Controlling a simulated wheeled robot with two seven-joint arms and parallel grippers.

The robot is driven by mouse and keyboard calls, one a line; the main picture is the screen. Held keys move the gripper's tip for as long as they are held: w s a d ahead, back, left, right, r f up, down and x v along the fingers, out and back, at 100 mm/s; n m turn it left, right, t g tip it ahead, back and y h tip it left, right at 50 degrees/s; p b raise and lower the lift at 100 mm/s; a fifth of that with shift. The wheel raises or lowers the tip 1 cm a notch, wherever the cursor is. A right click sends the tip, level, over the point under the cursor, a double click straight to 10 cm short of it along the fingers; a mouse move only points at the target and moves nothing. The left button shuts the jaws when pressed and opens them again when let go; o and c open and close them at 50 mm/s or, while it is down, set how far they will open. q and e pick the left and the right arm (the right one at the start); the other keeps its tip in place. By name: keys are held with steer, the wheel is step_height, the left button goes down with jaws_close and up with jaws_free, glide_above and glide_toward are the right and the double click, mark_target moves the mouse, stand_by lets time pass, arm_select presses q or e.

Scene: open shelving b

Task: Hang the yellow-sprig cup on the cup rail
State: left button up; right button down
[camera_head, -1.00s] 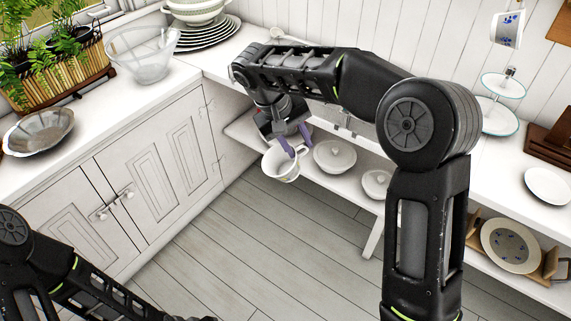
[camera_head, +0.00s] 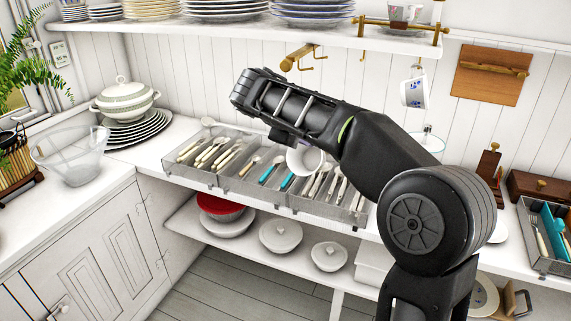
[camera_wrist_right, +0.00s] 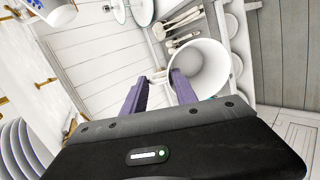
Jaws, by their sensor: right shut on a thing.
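A white cup (camera_head: 305,160) shows just beyond my right arm in the head view, above the cutlery trays. My right gripper (camera_wrist_right: 158,82) is shut on it at its near side in the wrist view, where the cup's (camera_wrist_right: 203,66) round open mouth shows. Its sprig pattern cannot be made out, and the fingers are mostly hidden behind my arm in the head view. The brass cup rail (camera_head: 300,56) with hooks is under the wall shelf, above and behind my right wrist; my arm is below it. My left gripper is out of view.
A blue-patterned cup (camera_head: 414,92) hangs from a hook to the right. The shelf (camera_head: 230,30) above bears plate stacks. Cutlery trays (camera_head: 235,187) fill the counter below. A tureen (camera_head: 125,95) and glass bowl (camera_head: 70,150) stand left. A wooden board (camera_head: 490,75) hangs on the wall.

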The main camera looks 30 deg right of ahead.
steer(key=s+d+r+n+t+h, duration=0.1)
steer(key=d+r+n+t+h, duration=0.1)
steer(key=d+r+t+h, duration=0.2)
steer(key=d+r+t, duration=0.1)
steer(key=d+r, duration=0.2)
steer(key=r, duration=0.4)
steer(key=shift+d, duration=0.35)
steer(key=shift+s+r, duration=0.1)
steer(key=shift+r, duration=0.05)
steer(key=shift+a, duration=0.1)
